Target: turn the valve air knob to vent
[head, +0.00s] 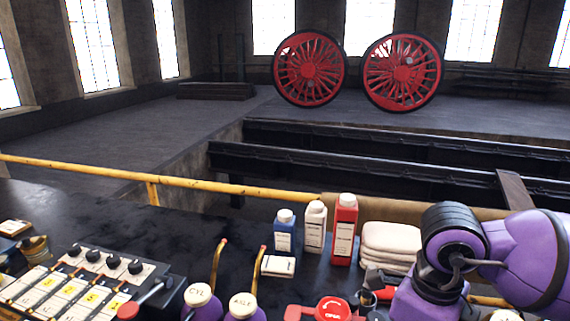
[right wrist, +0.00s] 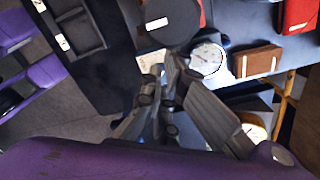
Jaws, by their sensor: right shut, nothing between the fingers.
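I cannot pick out for certain a knob marked vent. In the head view a red round knob (head: 332,308) with white lettering, seemingly "OPEN", sits at the bottom edge, partly cut off. A control panel (head: 62,290) with several black knobs (head: 113,262) stands at the lower left. My right gripper (right wrist: 166,72) is shut and empty in the right wrist view. Its tips are in front of a small white plate (right wrist: 153,56), beside a round white-faced gauge (right wrist: 207,59); contact cannot be told. In the head view my right forearm hides most of this gripper. My left gripper is not in view.
Blue (head: 285,236), white (head: 315,228) and red (head: 345,232) bottles stand beside folded cloths (head: 390,244). Two labelled knobs, CYL (head: 199,295) and AXLE (head: 242,304), stand near bent pipes. A yellow rail (head: 200,186) runs behind the bench. The dark bench top (head: 150,235) is mostly clear mid-left.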

